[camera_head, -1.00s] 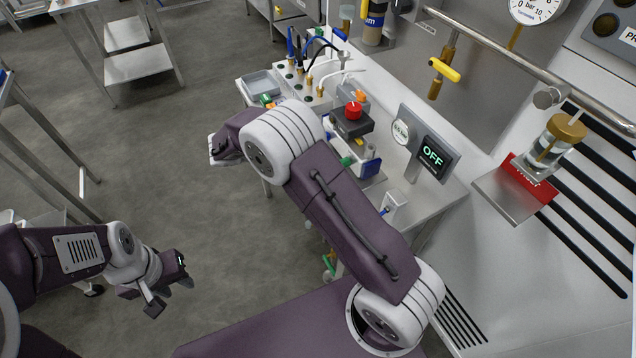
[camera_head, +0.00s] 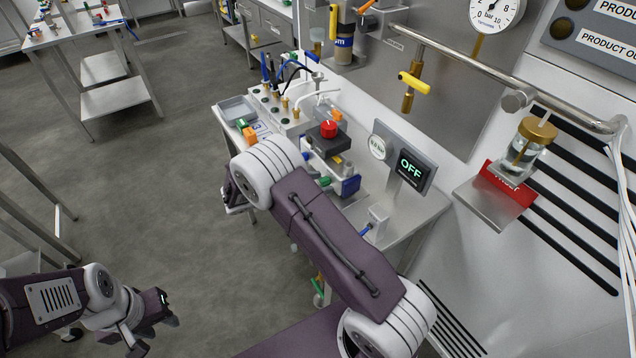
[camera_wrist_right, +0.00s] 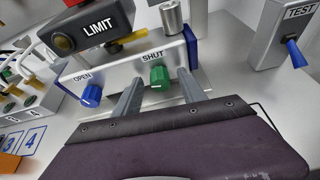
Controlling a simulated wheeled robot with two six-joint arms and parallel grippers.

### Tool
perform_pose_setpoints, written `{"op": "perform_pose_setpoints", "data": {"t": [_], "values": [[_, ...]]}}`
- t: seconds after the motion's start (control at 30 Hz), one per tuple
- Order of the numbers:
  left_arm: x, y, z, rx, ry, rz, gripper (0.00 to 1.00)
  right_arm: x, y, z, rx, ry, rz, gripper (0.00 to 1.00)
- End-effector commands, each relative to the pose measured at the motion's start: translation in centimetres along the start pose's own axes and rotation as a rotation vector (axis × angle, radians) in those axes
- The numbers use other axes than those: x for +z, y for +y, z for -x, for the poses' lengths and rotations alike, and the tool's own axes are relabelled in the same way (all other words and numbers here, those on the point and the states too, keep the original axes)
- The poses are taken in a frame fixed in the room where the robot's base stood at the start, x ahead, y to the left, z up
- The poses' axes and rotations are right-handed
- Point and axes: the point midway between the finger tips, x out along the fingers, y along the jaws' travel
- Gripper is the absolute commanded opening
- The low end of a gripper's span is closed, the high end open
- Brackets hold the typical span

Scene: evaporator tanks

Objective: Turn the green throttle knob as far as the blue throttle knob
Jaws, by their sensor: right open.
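In the right wrist view the green throttle knob (camera_wrist_right: 160,76) sits under the word SHUT on a pale box. Its grip looks upright. The blue throttle knob (camera_wrist_right: 92,95) sits to its left, under OPEN, and looks tilted. My right gripper (camera_wrist_right: 160,84) is open and empty, with one finger to each side of the green knob in the picture; I cannot tell whether either touches it. In the head view the green knob (camera_head: 325,182) shows beside my right forearm, whose wrist hides the right fingertips. My left gripper (camera_head: 156,333) is open and empty over the floor.
A box marked LIMIT (camera_wrist_right: 93,30) with a red button (camera_head: 328,129) stands above the knobs. A TEST box (camera_wrist_right: 285,35) with a blue lever is at the right. An OFF display (camera_head: 411,168) stands behind on the bench. Tubes and fittings (camera_head: 285,100) crowd the far end.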

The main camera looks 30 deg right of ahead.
Motion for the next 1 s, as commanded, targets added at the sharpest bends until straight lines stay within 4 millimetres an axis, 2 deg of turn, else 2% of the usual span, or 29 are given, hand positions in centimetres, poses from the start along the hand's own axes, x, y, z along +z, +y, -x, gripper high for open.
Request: {"op": "perform_pose_setpoints", "data": {"t": [0.13, 0.3, 0.67, 0.87, 1.0], "values": [[0.0, 0.0, 0.0, 0.000, 0.000, 0.000, 0.36, 0.0, 0.0, 0.0, 0.000, 0.000, 0.000, 0.49], [0.0, 0.0, 0.0, 0.000, 0.000, 0.000, 0.36, 0.0, 0.0, 0.0, 0.000, 0.000, 0.000, 0.01], [0.1, 0.0, -0.6, 0.000, 0.000, 0.000, 0.36, -0.1, -0.1, 0.0, 0.015, 0.001, -0.039, 0.00], [0.2, 0.0, -2.0, 0.000, 0.000, 0.000, 0.36, -0.4, -0.2, -0.1, 0.062, 0.001, -0.148, 0.00], [0.4, -0.1, -3.6, 0.000, 0.000, 0.000, 0.36, -0.6, -0.3, -0.1, 0.110, 0.001, -0.263, 0.00]]}}
